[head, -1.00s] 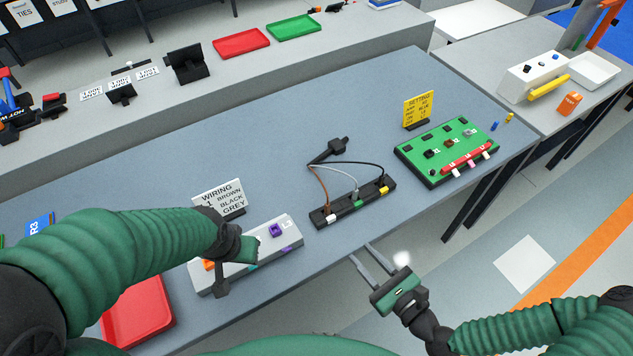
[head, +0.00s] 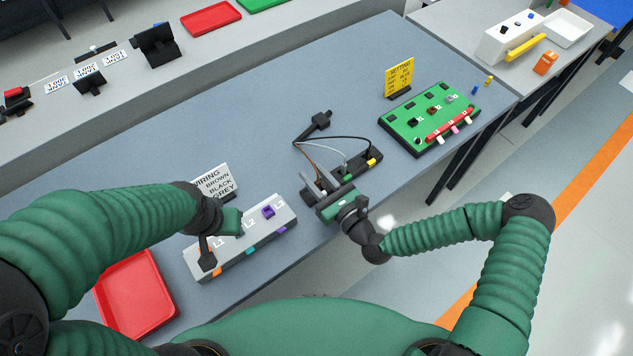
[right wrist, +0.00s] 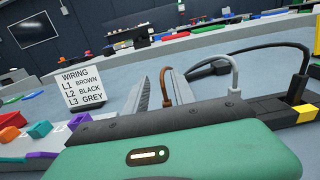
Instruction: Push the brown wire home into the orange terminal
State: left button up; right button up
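The brown wire (head: 307,158) arches from a black plug (head: 320,121) down to the left end of a black holder strip (head: 366,167). My right gripper (head: 325,176) is over that end, its fingers apart. In the right wrist view the brown wire (right wrist: 167,88) stands between the two open fingers (right wrist: 162,92), with no clear grip. The grey terminal block (head: 262,232) is marked L1, L2, L3; an orange tag (head: 217,271) is on its front at L1. My left gripper (head: 219,240) is at the block's left end, hiding part of it; its finger opening is unclear.
Grey (right wrist: 234,75) and black (right wrist: 280,45) wires rise beside the brown one. A wiring sign (right wrist: 83,86) reads L1 brown, L2 black, L3 grey. A red tray (head: 137,295) lies at front left; a green board (head: 430,118) is to the right.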

jog(key=shift+x, duration=1.15)
jog(key=shift+w+d, duration=0.1)
jog(key=shift+d, duration=0.45)
jog(key=c, duration=0.4)
jog(key=shift+c, duration=1.2)
jog(key=shift+a, duration=0.4)
grip_shut()
